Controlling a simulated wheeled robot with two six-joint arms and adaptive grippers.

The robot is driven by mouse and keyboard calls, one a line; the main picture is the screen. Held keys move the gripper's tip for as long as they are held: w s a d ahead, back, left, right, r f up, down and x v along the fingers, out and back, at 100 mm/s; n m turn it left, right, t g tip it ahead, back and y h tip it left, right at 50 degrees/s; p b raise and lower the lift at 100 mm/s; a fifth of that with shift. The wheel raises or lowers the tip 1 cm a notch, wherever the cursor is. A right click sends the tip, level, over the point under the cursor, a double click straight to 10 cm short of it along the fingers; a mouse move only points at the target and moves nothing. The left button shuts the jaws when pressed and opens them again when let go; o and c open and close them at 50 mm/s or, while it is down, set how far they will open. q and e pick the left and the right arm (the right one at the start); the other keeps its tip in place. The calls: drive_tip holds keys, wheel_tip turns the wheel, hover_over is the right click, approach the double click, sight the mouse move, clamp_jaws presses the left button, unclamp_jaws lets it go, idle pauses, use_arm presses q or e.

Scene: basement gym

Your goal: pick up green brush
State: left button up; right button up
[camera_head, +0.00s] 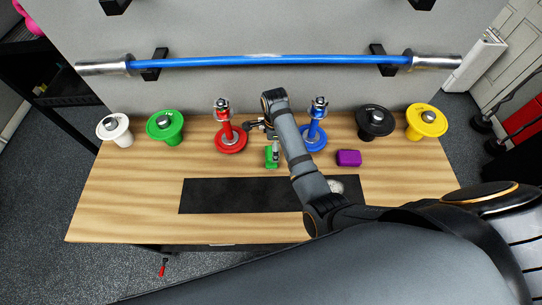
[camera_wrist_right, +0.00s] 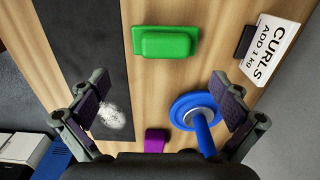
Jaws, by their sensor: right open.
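The green brush (camera_wrist_right: 166,42) lies on the wooden table, at the top middle of the right wrist view. It shows as a green block with a raised, rounded upper part. In the head view the green brush (camera_head: 271,162) is between the red and blue stands, partly covered by a dark upright part. My right gripper (camera_wrist_right: 165,92) is open, with empty space between its fingers. The brush shows above that gap, and no finger appears to touch it. In the head view my arm reaches over the table, and its fingers are hard to make out. My left gripper is not in view.
A blue stand (camera_head: 315,138), purple block (camera_head: 348,158) and red stand (camera_head: 231,141) are near the brush. A black mat (camera_head: 230,196) bears a white powder patch (camera_wrist_right: 113,112). A "CURLS" sign (camera_wrist_right: 272,48) is at upper right. A blue barbell (camera_head: 230,61) hangs on the wall.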

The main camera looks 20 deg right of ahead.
sight(271, 152)
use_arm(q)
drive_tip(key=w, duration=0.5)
use_arm(e)
drive_tip(key=shift+w+a+f, duration=0.1)
drive_tip(key=shift+w+f, duration=0.25)
drive_tip(key=shift+f, duration=0.25)
drive_tip(key=shift+w+f, duration=0.3)
drive_tip(key=shift+f, duration=0.3)
drive_tip(key=f+b, duration=0.2)
drive_tip(key=b, duration=0.1)
drive_tip(key=shift+s+a+f, duration=0.2)
drive_tip(key=shift+a+f, duration=0.15)
drive_tip(key=shift+f+b, duration=0.9)
drive_tip(key=shift+b, duration=0.15)
drive_tip(key=shift+w, duration=0.15)
drive_tip(key=shift+r, duration=0.2)
drive_tip(key=c, duration=0.5)
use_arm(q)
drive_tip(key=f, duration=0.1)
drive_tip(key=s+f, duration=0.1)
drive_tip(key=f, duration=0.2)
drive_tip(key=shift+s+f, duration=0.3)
use_arm(e)
drive_tip(key=c, duration=1)
